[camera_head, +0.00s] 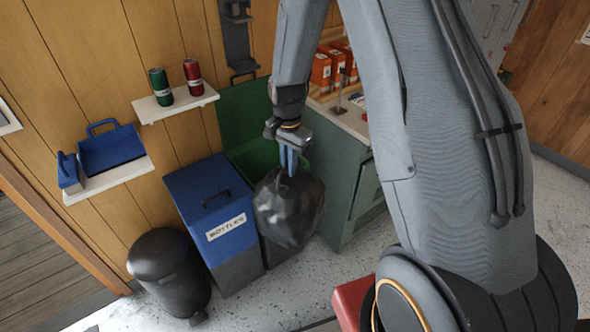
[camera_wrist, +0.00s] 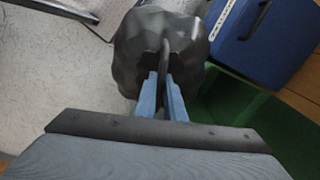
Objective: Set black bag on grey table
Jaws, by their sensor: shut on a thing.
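The black bag (camera_head: 290,208) is a shiny, full rubbish sack and hangs in the air from my gripper (camera_head: 289,163). My gripper's blue fingers are shut on the bag's gathered neck. In the wrist view the bag (camera_wrist: 158,38) hangs beyond the fingers (camera_wrist: 162,92), its lower side hidden. In the head view it covers part of the open green bin behind it. I cannot make out a grey table in either view.
The green bin (camera_head: 245,110) has its lid up, beside the shut blue bottles bin (camera_head: 213,215) and a black pedal bin (camera_head: 170,275). A grey-green cabinet (camera_head: 345,190) with a pale top stands right of the bag. Speckled floor (camera_head: 265,300) is clear in front.

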